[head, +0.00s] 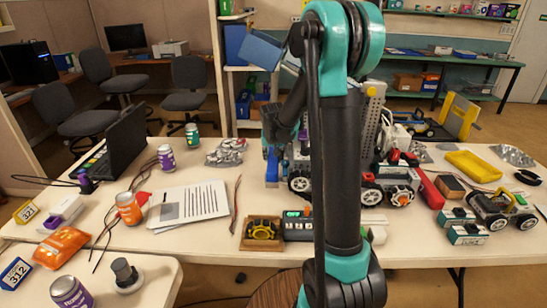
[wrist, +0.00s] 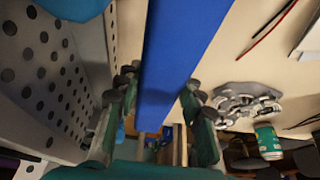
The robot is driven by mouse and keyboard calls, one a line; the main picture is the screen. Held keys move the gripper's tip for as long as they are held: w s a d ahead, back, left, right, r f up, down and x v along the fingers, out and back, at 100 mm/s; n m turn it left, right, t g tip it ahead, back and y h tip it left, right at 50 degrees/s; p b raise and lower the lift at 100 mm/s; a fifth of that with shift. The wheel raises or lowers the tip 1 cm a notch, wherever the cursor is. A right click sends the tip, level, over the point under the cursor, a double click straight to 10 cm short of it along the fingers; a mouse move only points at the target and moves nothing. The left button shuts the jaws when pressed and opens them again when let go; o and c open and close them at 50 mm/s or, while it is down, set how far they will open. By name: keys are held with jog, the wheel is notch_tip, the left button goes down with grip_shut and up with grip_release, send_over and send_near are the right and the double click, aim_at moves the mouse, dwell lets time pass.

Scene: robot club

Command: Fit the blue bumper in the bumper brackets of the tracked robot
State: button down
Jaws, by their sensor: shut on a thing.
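The blue bumper (wrist: 180,60) is a long flat bar running between the two fingers of my gripper (wrist: 157,125) in the wrist view. My gripper is shut on it. In the head view a narrow blue piece of the bumper (head: 272,166) hangs upright below my gripper (head: 276,128), just left of a wheeled vehicle (head: 300,181). My arm covers the middle of the head view and hides part of the vehicles behind it. I cannot tell which vehicle is the tracked robot, and its bumper brackets cannot be made out.
A grey perforated panel (wrist: 55,85) stands close left of the bumper in the wrist view. Papers (head: 188,205) lie nearer.

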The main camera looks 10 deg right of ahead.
jog(key=shift+f, duration=0.25)
dwell(0.5)
jog(key=c, duration=0.9)
grip_release()
jog(key=shift+r, duration=0.15)
jog(key=shift+r, duration=3.4)
jog(key=shift+a, duration=0.1)
